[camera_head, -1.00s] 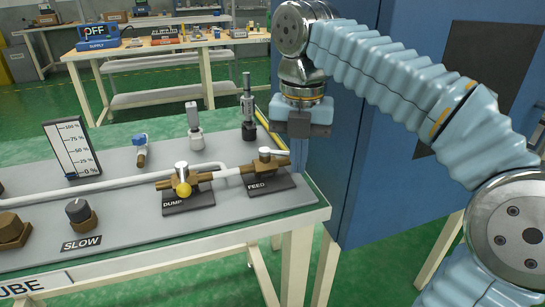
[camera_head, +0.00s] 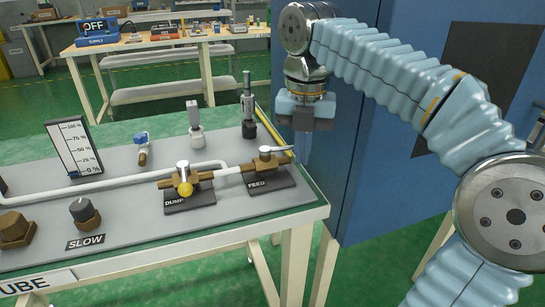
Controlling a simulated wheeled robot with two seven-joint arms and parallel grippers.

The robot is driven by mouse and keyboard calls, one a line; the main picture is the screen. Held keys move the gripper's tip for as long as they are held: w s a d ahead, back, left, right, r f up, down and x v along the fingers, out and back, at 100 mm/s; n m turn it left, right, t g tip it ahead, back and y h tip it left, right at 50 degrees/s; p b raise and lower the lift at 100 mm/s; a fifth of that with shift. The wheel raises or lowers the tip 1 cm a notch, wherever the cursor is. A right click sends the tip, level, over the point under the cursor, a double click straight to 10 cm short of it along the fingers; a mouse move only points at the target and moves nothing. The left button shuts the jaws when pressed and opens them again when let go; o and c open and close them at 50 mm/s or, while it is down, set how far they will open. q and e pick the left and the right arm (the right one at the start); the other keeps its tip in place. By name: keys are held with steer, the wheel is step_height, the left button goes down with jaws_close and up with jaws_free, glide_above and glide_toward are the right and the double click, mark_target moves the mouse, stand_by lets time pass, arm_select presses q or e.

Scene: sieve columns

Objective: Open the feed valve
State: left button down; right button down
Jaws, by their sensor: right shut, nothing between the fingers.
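The feed valve (camera_head: 264,166) is a brass valve body with a grey lever on top, on a dark plate labelled FEED near the right end of the grey panel. Its lever (camera_head: 277,150) points to the right, roughly along the pipe. My right gripper (camera_head: 303,158) points down just right of the lever's tip, with its fingers together and nothing in them. I cannot tell whether the fingers touch the lever. My left gripper is out of view.
A SLOW knob (camera_head: 83,212) and a level gauge (camera_head: 73,147) are farther left. Upright fittings (camera_head: 248,115) stand behind. A blue cabinet (camera_head: 355,190) rises close on the right.

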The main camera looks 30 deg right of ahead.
steer(key=shift+w+d+r, duration=0.15)
steer(key=shift+w+d, duration=0.05)
steer(key=shift+w, duration=0.05)
steer(key=shift+s+a, duration=0.25)
steer(key=shift+s, duration=0.05)
step_height(320, 180, up, 8)
steer(key=p, duration=0.3)
stand_by(0.6)
